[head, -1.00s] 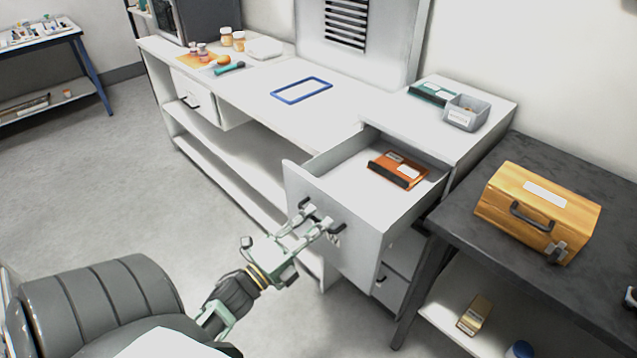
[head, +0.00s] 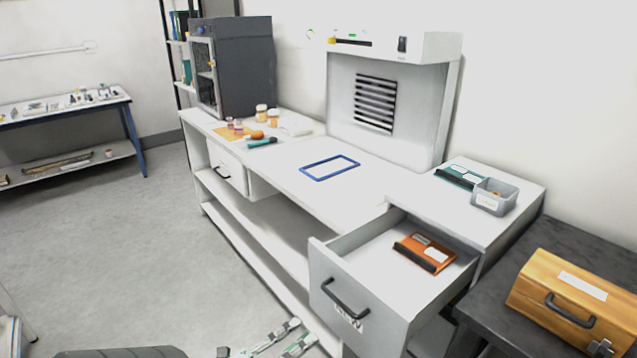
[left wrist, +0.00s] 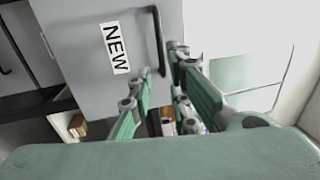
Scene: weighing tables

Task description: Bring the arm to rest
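My left gripper (head: 285,342) is at the bottom edge of the head view, below and in front of the open drawer (head: 365,310). In the left wrist view my left gripper (left wrist: 165,85) has its fingers apart, with nothing held between them. The drawer's dark handle (head: 345,298) shows free in the head view. The handle also shows in the left wrist view (left wrist: 156,40), beyond the fingertips and beside a white label reading NEW (left wrist: 115,48). An orange binder-like item (head: 424,252) lies inside the drawer. My right gripper is in neither view.
A white bench (head: 275,175) carries a blue frame (head: 330,167), small jars and a grey bin (head: 494,196). A dark table (head: 500,300) with a wooden case (head: 575,295) stands at the right. The floor at the left (head: 110,250) is clear.

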